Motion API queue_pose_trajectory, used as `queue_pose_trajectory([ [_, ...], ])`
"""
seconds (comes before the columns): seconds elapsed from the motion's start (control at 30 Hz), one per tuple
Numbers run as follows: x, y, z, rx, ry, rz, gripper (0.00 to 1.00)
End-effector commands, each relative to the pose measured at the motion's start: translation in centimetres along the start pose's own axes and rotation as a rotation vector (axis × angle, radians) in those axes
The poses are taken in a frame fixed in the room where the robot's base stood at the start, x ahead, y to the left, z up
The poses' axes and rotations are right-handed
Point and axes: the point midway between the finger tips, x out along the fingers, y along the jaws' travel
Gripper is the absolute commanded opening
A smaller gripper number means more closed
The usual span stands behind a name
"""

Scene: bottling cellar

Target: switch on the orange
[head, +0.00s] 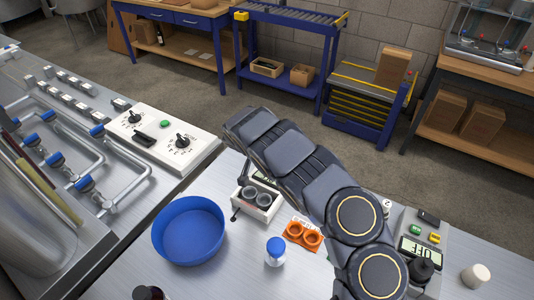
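An orange piece with two round cups (303,235) sits on the metal bench, left of my arm, with a pale lettered patch at its back edge. A grey device with a display reading OFF (417,250) stands right of my arm; it has a small yellow-orange button (434,238), a green part and a dark knob. My arm crosses the middle of the head view and hides part of the bench and of this device. My gripper's fingers cannot be made out.
A blue round tub (189,230), a blue-capped bottle (275,251) and a white box with two dark wells (257,200) stand left of my arm. A white control panel with knobs (155,137) lies farther left. A pale cylinder (475,275) stands at right.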

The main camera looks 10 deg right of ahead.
Motion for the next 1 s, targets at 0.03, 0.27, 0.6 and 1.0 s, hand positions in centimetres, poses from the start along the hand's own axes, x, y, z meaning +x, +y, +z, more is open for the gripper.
queue_pose_trajectory([
  [0.03,0.3,0.1,0.3,0.001,-0.001,0.002,0.0],
  [0.27,0.5,0.1,0.9,0.001,0.0,0.002,0.0],
  [0.6,-0.1,0.0,0.5,0.0,0.001,0.0,0.0],
  [1.0,-0.9,0.0,-0.1,0.0,0.0,-0.001,0.0],
])
